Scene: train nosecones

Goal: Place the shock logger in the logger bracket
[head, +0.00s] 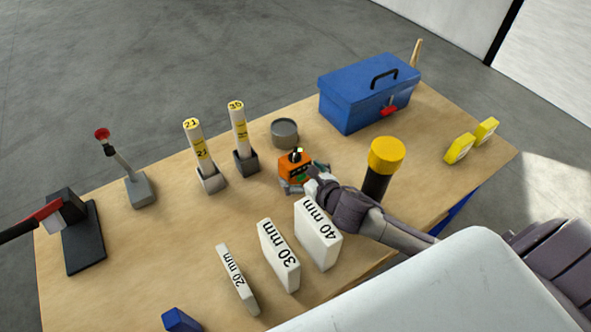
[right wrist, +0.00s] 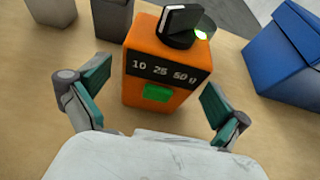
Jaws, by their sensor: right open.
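The shock logger appears to be the orange box (head: 294,167) with a black knob on top, standing upright near the middle of the table. In the right wrist view the orange box (right wrist: 165,91) shows a black number strip, a green patch and a lit green spot by the knob. My right gripper (head: 304,181) is open at the box, and in the wrist view its teal-padded fingers (right wrist: 152,106) are spread on either side, with gaps to the box. I cannot pick out the logger bracket with certainty. My left gripper is out of view.
A yellow-capped black post (head: 386,157) stands close to my right forearm. White size blocks (head: 279,257) stand in front, two numbered tubes (head: 199,148) and a grey round tin (head: 284,132) behind. A blue toolbox (head: 345,104) is at the back; a black stand (head: 84,240) is far left.

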